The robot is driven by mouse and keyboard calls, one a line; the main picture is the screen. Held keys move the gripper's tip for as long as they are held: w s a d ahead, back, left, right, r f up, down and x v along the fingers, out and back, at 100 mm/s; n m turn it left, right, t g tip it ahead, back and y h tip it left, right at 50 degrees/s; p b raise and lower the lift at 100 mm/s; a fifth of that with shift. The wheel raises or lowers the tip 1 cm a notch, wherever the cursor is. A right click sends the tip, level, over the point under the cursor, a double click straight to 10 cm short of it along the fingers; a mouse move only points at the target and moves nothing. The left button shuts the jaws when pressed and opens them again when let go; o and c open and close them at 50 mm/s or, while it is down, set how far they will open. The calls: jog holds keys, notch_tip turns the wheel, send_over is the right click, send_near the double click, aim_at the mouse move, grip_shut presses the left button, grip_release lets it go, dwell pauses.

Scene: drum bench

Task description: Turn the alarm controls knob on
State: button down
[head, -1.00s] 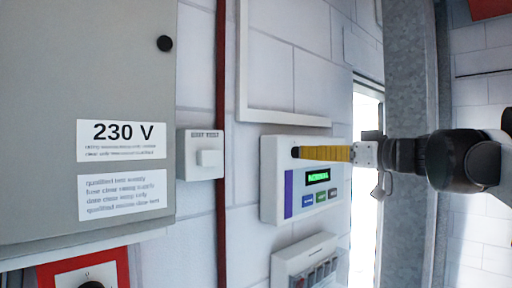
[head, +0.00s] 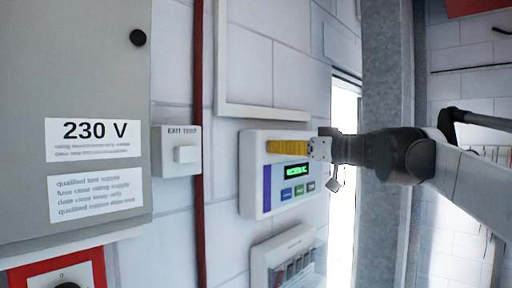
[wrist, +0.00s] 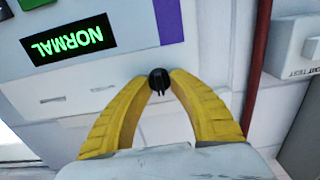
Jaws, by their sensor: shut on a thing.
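The alarm panel (head: 253,185) is a white wall box with a green-lit display (head: 297,170), a purple strip and several small buttons. In the wrist view the display (wrist: 68,38) reads NORMAL, upside down. The small round black knob (wrist: 158,80) sits on the panel, its ridge pointing down in that picture. My gripper (wrist: 159,84) has its yellow fingertips shut on the knob, one on each side. In the head view my gripper (head: 270,147) reaches in from the right, and its fingers hide the knob.
A white EXIT TEST box (head: 176,152) and a red pipe (head: 198,190) are left of the panel. A grey 230 V cabinet (head: 75,70) stands further left, above a red-framed panel (head: 60,266). A white switch box (head: 283,260) is below. A metal column (head: 385,80) stands right.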

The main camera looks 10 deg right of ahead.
jog(key=shift+m, duration=0.4)
jog(key=m, duration=0.8)
jog(key=shift+w+d+m, duration=0.1)
jog(key=shift+m, duration=0.2)
jog(key=m, duration=0.4)
jog(key=shift+f+m+p, duration=0.1)
jog(key=shift+m+p, duration=0.2)
jog(key=shift+m, duration=2.1)
jog(key=c, duration=1.1)
grip_release()
jog(key=shift+c, duration=0.2)
